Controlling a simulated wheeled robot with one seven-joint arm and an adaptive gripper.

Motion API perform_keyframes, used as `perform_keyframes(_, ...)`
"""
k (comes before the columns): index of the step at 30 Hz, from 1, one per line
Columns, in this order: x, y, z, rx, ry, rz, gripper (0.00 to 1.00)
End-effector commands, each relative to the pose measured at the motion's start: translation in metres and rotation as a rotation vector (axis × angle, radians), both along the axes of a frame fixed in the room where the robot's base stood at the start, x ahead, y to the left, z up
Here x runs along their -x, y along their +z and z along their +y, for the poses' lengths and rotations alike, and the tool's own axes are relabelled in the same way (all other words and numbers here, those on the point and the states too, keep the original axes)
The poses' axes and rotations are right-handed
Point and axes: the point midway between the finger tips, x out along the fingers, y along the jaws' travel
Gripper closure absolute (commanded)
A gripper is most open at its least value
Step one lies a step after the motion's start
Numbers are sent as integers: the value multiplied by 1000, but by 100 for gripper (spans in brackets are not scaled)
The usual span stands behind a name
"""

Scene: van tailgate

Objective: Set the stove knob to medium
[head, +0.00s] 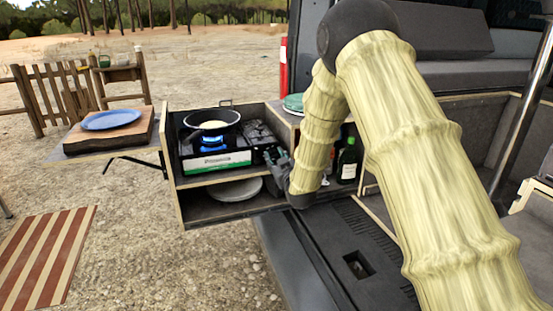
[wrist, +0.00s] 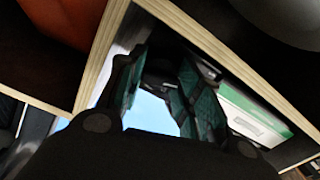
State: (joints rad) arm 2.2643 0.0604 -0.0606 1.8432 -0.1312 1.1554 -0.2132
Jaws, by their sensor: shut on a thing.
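The stove (head: 217,162) has a white and green front and sits on the upper shelf of the pull-out unit. A blue flame (head: 212,142) shows under the black pan (head: 225,120) on it. My gripper (head: 272,158) is at the right end of the stove's front. In the wrist view my gripper (wrist: 160,66) has its two green-padded fingers on either side of a dark piece, taken to be the stove knob (wrist: 160,78). The fingers hide most of the knob, and its setting cannot be read.
Wooden shelf edges (wrist: 104,55) run close around my gripper. A grey plate (head: 236,190) lies on the shelf below. Dark bottles (head: 347,162) stand to the right. A blue plate (head: 111,120) rests on a board on the left side table.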

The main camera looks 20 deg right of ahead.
Motion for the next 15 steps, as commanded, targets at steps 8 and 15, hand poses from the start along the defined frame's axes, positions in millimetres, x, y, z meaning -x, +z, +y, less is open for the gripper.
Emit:
perform_keyframes(8,0,0,-2,-263,-2,9,90)
perform_keyframes(15,0,-1,-2,-464,-3,15,90)
